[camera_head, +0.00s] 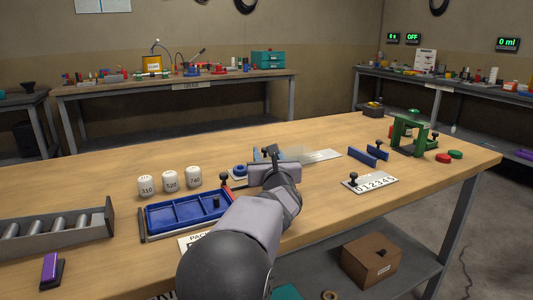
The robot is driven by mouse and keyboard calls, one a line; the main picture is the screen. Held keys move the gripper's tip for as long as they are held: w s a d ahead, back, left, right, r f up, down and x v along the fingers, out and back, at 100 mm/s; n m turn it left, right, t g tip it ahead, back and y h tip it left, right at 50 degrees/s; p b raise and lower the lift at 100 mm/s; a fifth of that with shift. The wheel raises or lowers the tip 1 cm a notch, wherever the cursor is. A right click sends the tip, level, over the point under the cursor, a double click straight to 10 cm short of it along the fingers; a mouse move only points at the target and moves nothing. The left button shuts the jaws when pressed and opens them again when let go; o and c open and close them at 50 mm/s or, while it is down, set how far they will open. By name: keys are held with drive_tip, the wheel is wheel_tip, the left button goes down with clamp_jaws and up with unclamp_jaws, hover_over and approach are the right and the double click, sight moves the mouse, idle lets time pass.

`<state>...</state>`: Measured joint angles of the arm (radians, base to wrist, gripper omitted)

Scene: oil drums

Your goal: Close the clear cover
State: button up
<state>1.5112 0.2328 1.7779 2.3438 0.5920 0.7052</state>
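My gripper (271,155) is over the middle of the wooden table, seen from behind, with my arm reaching up from the bottom. Its fingertips are small and partly hidden, so I cannot tell whether it is open or shut. A faint see-through patch (298,151) shows just right of the gripper; it may be the clear cover, but its outline is unclear. I cannot tell whether the gripper touches it. A blue compartment tray (172,217) lies left of my arm, its top uncovered where it shows. My arm hides part of the area beside the tray.
Three white numbered weights (170,181) stand behind the tray. A grey rack of cylinders (55,233) is at left. A numbered plate with a black knob (370,184), blue bars (363,155) and a green stand (409,133) are at right. The table's front right is clear.

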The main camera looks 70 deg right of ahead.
drive_tip(key=shift+w+d, duration=0.15)
drive_tip(key=shift+d, duration=0.05)
clamp_jaws()
drive_tip(key=w+a+b, duration=0.2)
drive_tip(key=b, duration=0.1)
drive_tip(key=shift+w+a+f+b, duration=0.15)
drive_tip(key=shift+w+a+b, duration=0.1)
drive_tip(key=shift+b, duration=0.05)
drive_tip(key=shift+w+a+r+b, duration=0.2)
drive_tip(key=shift+w+a+b, duration=0.1)
drive_tip(key=shift+w+a, duration=0.2)
drive_tip(key=shift+s, duration=0.1)
unclamp_jaws()
